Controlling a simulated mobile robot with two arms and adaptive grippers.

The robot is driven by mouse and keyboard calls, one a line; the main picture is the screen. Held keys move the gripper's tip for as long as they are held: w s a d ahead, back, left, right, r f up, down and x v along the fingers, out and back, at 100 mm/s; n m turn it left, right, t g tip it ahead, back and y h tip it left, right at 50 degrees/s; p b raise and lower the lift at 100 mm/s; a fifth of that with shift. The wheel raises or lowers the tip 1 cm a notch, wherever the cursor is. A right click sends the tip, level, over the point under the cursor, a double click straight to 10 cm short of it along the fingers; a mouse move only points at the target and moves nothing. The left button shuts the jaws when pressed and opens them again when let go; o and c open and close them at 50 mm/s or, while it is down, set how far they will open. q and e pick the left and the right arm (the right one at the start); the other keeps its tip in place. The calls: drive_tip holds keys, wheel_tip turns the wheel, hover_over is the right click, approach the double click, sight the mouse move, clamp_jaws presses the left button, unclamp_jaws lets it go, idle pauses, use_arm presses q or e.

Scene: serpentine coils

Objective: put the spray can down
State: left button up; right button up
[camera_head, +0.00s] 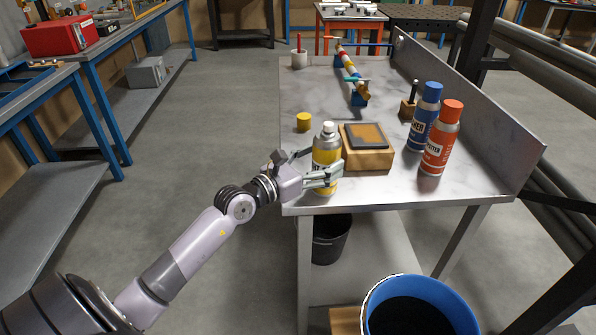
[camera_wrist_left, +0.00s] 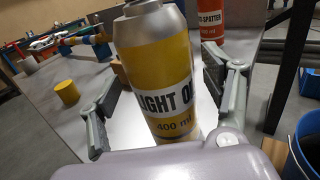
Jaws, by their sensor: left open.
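The yellow spray can (camera_head: 326,150) has a silver top and stands upright near the front left corner of the metal workbench (camera_head: 390,196). It also shows in the left wrist view (camera_wrist_left: 158,75), with printed lettering reading "400 ml". My left gripper (camera_head: 326,176) is open, with its fingers on either side of the can. In the left wrist view the left gripper (camera_wrist_left: 165,95) has visible gaps between its fingers and the can. The can's base is partly hidden by the fingers and palm. My right gripper is not in view.
A blue can (camera_head: 425,116) and a red can (camera_head: 441,137) stand to the right. A wooden block with a dark-framed pad (camera_head: 366,160) sits just right of the yellow can. A yellow cap (camera_head: 304,122) lies behind it. A blue bucket (camera_head: 372,297) stands on the floor in front.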

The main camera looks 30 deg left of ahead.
use_arm(q)
drive_tip(key=b+v, duration=0.1)
drive_tip(key=v, duration=0.9)
drive_tip(key=shift+b, duration=0.4)
drive_tip(key=shift+c, duration=0.4)
